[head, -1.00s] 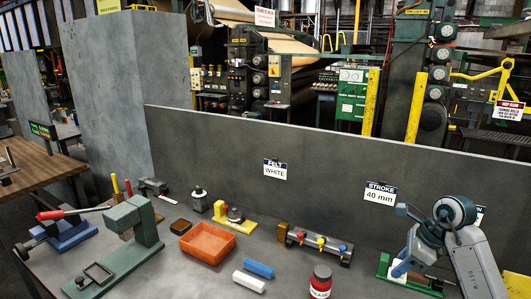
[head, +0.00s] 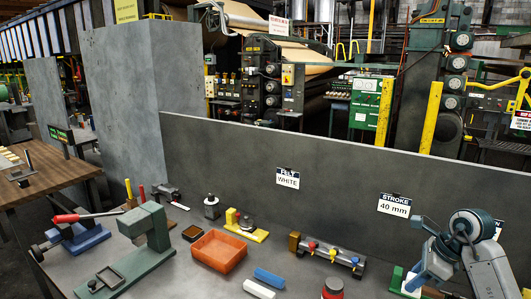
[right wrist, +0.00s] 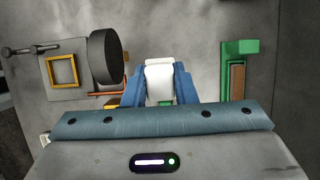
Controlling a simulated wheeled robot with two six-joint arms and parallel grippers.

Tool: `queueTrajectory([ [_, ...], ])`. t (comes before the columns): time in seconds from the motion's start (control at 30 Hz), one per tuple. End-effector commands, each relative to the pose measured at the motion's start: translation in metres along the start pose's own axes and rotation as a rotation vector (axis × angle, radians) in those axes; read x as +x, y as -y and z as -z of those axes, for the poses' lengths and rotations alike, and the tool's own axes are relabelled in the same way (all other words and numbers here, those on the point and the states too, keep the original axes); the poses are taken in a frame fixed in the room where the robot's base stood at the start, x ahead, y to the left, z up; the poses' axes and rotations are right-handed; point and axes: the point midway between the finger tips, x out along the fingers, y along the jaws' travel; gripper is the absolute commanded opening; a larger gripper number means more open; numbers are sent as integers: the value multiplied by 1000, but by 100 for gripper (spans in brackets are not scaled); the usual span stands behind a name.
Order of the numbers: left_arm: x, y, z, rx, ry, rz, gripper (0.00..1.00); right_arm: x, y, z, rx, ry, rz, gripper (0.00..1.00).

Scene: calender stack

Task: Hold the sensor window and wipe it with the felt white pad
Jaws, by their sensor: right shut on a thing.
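My right gripper (head: 408,284) is low over the right part of the bench, its jaws shut on a white block (right wrist: 159,82). In the right wrist view the white block sits between the two blue fingers. It looks like the white pad, but I cannot tell its material. A second white bar (head: 259,289) lies on the bench beside a blue bar (head: 269,278). I cannot tell for sure which thing is the sensor window; a green stand (head: 150,240) with a small square frame (head: 105,279) stands at left. My left gripper is out of view.
An orange tray (head: 218,263) stands mid-bench, with a yellow-based fixture (head: 246,230) behind it. A rail with coloured knobs (head: 330,256) lies right of it. A grey wall (head: 340,190) carries signs reading "FELT WHITE" (head: 288,178) and "STROKE 40 mm" (head: 394,204).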

Motion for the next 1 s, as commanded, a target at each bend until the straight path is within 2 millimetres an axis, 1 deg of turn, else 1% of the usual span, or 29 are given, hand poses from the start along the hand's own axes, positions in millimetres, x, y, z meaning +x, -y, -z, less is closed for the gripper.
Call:
queueTrajectory([
  [0.03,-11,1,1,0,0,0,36,-10,0,-4,0,0,1,7],
  [0.1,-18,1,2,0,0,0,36,-17,0,-7,0,0,1,7],
  [0.17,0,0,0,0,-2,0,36,5,0,2,2,-1,-2,7],
  [0.2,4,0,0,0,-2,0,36,12,0,5,2,-1,-1,7],
  [0.43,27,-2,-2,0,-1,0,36,48,0,20,0,0,-1,7],
  [0.5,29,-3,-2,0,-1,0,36,54,0,22,0,0,0,7],
  [1.0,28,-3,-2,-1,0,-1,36,54,0,22,0,0,1,7],
])
